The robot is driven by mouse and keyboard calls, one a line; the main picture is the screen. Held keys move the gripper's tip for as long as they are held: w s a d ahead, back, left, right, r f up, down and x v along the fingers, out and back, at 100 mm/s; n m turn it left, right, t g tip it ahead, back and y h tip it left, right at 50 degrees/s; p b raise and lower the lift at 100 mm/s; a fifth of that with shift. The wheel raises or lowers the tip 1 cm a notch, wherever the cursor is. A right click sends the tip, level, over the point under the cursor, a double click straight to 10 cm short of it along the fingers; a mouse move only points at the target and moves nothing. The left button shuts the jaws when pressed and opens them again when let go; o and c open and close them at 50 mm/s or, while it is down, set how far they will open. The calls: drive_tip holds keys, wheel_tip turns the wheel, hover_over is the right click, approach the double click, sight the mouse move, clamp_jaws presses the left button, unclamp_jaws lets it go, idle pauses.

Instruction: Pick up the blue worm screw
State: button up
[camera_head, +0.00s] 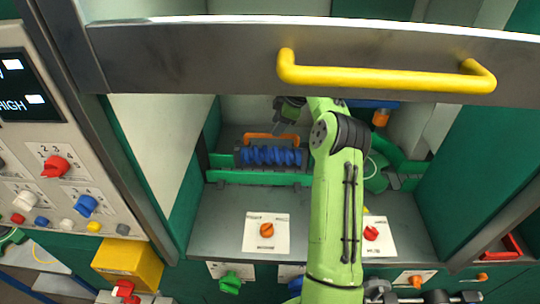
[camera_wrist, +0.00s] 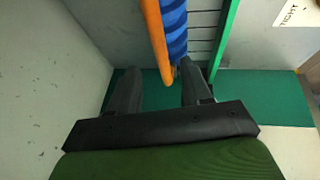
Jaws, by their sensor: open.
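The blue worm screw (camera_head: 270,155) lies level behind a green rail inside the cabinet bay. In the wrist view part of the screw (camera_wrist: 174,28) shows at the top, with an orange bar (camera_wrist: 154,38) along its left side. My gripper (camera_head: 287,113) is above and behind the screw in the head view, partly hidden by my arm. In the wrist view my gripper (camera_wrist: 160,68) is open, with two dark fingers spread apart. The lower end of the orange bar appears between the fingertips; I cannot tell whether anything touches. The screw's far end is cut off there.
A steel beam with a yellow handle (camera_head: 385,78) crosses above the bay. The green rail (camera_head: 258,178) runs in front of the screw. Green walls close both sides. White plates with an orange knob (camera_head: 266,229) and a red knob (camera_head: 371,233) lie on the grey floor.

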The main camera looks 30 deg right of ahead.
sight(271, 149)
drive_tip(key=x, duration=0.4)
drive_tip(key=shift+s+f, duration=0.1)
drive_tip(key=shift+s, duration=0.1)
drive_tip(key=shift+w+a+f, duration=0.1)
drive_tip(key=shift+w+f, duration=0.05)
drive_tip(key=shift+w, duration=0.05)
drive_tip(key=shift+s, duration=0.15)
drive_tip(key=c, duration=0.3)
clamp_jaws()
drive_tip(key=shift+r, duration=0.2)
